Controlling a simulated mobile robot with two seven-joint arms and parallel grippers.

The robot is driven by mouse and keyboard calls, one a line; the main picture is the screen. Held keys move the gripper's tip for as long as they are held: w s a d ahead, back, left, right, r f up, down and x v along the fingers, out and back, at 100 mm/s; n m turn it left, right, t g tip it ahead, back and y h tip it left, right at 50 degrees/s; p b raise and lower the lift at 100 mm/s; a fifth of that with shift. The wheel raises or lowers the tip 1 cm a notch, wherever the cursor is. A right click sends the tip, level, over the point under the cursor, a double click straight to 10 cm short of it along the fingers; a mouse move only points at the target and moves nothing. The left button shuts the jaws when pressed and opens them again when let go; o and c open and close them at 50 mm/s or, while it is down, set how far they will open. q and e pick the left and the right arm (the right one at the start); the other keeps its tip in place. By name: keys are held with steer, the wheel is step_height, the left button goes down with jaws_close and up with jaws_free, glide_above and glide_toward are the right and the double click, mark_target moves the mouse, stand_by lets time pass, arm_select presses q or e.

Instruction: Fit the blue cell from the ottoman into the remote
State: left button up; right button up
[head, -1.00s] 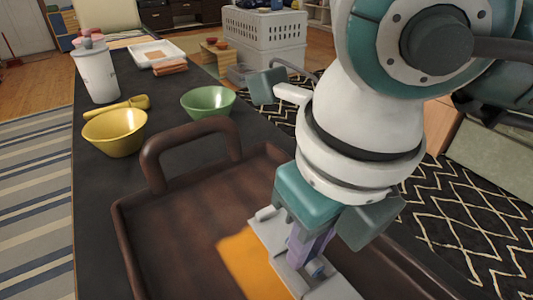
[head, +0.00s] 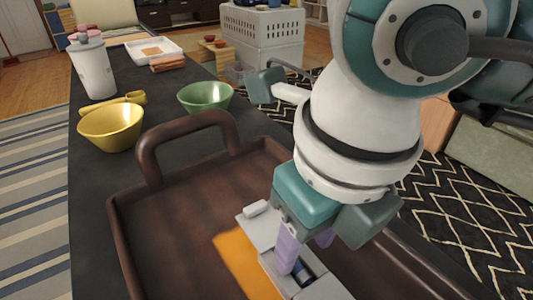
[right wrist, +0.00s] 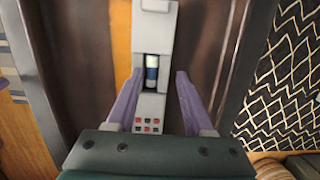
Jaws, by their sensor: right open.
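The pale grey remote (head: 262,232) lies in the brown tray, with its open bay facing up. In the right wrist view the remote (right wrist: 154,30) runs lengthwise between my fingers, with red and dark buttons at its near end. The blue cell (right wrist: 151,74), with a pale end, lies in the bay, in line with the remote; a dark gap shows beyond its pale end. I cannot tell whether it is fully seated. My right gripper (right wrist: 160,74) is open, its lavender fingers on either side of the remote and apart from the cell. The left gripper is not in view.
The tray (head: 180,215) has a raised rim and an arched handle. An orange flat piece (head: 242,265) lies beside the remote. Beyond are a yellow bowl (head: 111,128), a green bowl (head: 205,97) and a white cup (head: 93,70) on the dark surface (head: 90,200).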

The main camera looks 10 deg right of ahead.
steer(key=shift+r, duration=0.15)
step_height(320, 180, up, 10)
steer(key=s+p, duration=0.1)
steer(key=p, duration=0.1)
steer(key=shift+s+d+f, duration=0.15)
steer(key=shift+s+f, duration=0.05)
steer(key=shift+s, duration=0.05)
stand_by(0.6)
